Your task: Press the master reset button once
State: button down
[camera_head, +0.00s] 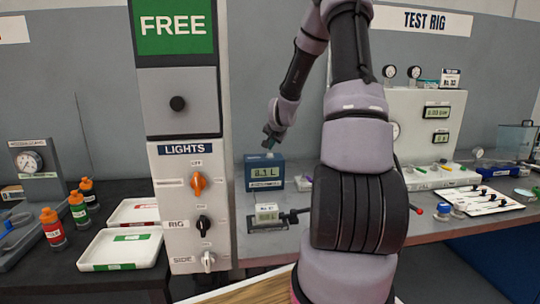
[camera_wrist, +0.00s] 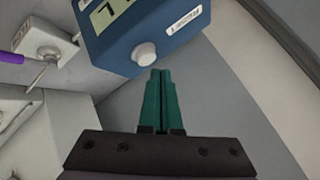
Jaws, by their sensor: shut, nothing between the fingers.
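A blue box (camera_head: 264,173) with a digital display stands on the bench, left of my arm. A white round button or knob (camera_wrist: 145,54) sticks out of it. No label reading master reset is legible, so I cannot tell if this is that button. My gripper (camera_head: 269,145) points down just above the box. In the wrist view its green fingers (camera_wrist: 160,72) are together and empty, with tips close beside the white knob; contact cannot be told. A black round button (camera_head: 178,103) sits on the grey panel under the green FREE sign (camera_head: 174,27).
The LIGHTS panel (camera_head: 186,218) carries one orange and two other rotary switches. Bottles (camera_head: 53,229) and white trays (camera_head: 120,250) are at left. The TEST RIG (camera_head: 440,112) stands at right.

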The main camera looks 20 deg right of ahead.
aim_at(270, 155)
jog(key=shift+f, duration=0.4)
jog(key=shift+f, duration=0.45)
dwell(0.6)
jog(key=shift+r, duration=0.85)
jog(key=shift+r, duration=0.1)
jog(key=shift+r, duration=2.4)
